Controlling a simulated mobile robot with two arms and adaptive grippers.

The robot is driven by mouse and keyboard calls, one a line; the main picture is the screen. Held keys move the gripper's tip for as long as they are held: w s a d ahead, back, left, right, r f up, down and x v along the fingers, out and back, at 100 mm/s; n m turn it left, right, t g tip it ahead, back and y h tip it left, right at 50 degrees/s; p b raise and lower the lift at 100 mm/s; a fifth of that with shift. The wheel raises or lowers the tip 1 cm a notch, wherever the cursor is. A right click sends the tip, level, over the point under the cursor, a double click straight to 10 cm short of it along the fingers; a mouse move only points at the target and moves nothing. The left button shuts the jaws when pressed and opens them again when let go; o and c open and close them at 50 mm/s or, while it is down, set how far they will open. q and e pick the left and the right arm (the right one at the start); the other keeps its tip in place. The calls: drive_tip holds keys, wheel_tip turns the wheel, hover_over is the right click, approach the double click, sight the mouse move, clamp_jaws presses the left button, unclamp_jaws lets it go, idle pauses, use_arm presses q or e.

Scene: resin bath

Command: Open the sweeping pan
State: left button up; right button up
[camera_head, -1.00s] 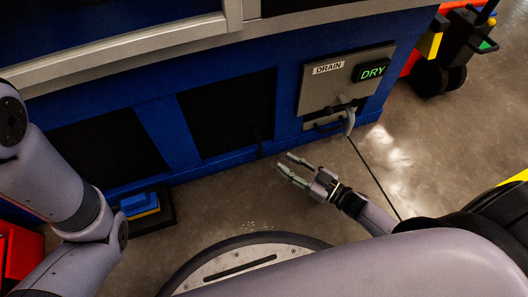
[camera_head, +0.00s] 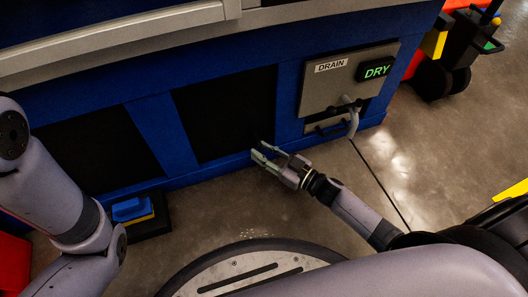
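My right gripper (camera_head: 261,151) is just above the floor, close to the foot of the blue cabinet (camera_head: 160,140). Its two fingers are apart with nothing between them, and they point at the lower edge of a black panel (camera_head: 222,112). A thin dark upright piece stands at that panel's lower right, by the fingertips; I cannot tell if they touch. A flat black tray-like thing (camera_head: 152,228) lies on the floor at the left with a blue and yellow block (camera_head: 130,210) on it. I cannot tell for sure which thing is the sweeping pan. My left gripper is out of view.
A grey drain panel (camera_head: 325,98) with a lit "DRY" display (camera_head: 377,71) and a grey spout (camera_head: 353,122) is at the right of the cabinet. A dark wheeled cart (camera_head: 455,60) stands at the upper right. Small pale specks lie on the floor.

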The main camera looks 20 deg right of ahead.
clamp_jaws()
idle(0.6)
